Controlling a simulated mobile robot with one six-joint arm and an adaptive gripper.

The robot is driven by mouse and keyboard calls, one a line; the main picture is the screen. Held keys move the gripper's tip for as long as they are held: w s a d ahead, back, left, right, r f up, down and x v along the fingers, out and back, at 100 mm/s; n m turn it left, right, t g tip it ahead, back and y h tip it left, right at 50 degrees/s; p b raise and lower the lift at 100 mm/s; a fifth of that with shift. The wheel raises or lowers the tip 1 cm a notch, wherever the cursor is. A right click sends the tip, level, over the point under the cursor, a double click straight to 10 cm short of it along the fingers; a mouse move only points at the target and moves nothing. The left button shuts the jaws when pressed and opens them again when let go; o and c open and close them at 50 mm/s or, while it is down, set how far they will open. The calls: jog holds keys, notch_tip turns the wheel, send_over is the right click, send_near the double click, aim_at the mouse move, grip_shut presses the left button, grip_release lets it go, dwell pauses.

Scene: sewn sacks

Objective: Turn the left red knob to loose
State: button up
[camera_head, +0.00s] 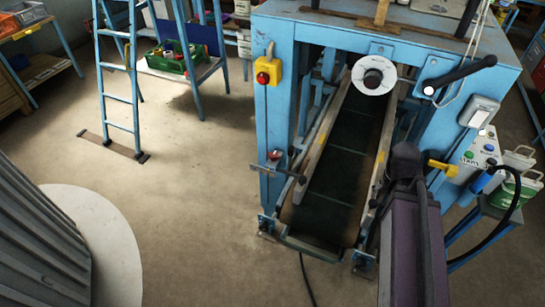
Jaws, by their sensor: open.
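A small red knob (274,155) sits on the left front post of the blue machine, by the bracket of the left guide rail. It is small in view, and I cannot read its setting. A dark rod and clamp (297,178) reach from the post toward the left guide rail (322,137). No second red knob of this kind shows; my arm covers part of the right side of the conveyor. My dark arm rises from the bottom right. I cannot make out my gripper; the arm's end is hidden behind its dark joint.
The blue machine (281,120) holds a dark conveyor belt (338,172). A yellow box (267,72) with a red button is higher on its left post. A blue ladder (118,85) stands left. The floor left of the machine is clear.

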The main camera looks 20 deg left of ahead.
jog(key=w+a+f+t+h+b, duration=0.1)
jog(key=w+a+f+t+b, duration=0.15)
jog(key=a, duration=0.25)
jog(key=w+a+f+t+h+b, duration=0.1)
jog(key=w+a+f+h+b, duration=0.1)
jog(key=w+a+b, duration=0.15)
jog(key=t+y+b, duration=0.3)
jog(key=t+b, duration=0.7)
jog(key=b, duration=0.2)
send_near(273, 155)
jog(key=s, duration=0.1)
jog(key=r, duration=0.1)
jog(key=s, duration=0.1)
jog(key=shift+s+a+r+m, duration=0.25)
jog(key=shift+s+m, duration=0.05)
jog(key=shift+s, duration=0.05)
jog(key=shift+w+g, duration=0.1)
jog(key=shift+g, duration=0.15)
jog(key=b+x, duration=0.5)
jog(key=x, duration=0.8)
jog(key=shift+w+d+f, duration=0.1)
jog(key=shift+w+d, duration=0.1)
jog(key=shift+w, duration=0.05)
jog(key=c, duration=0.8)
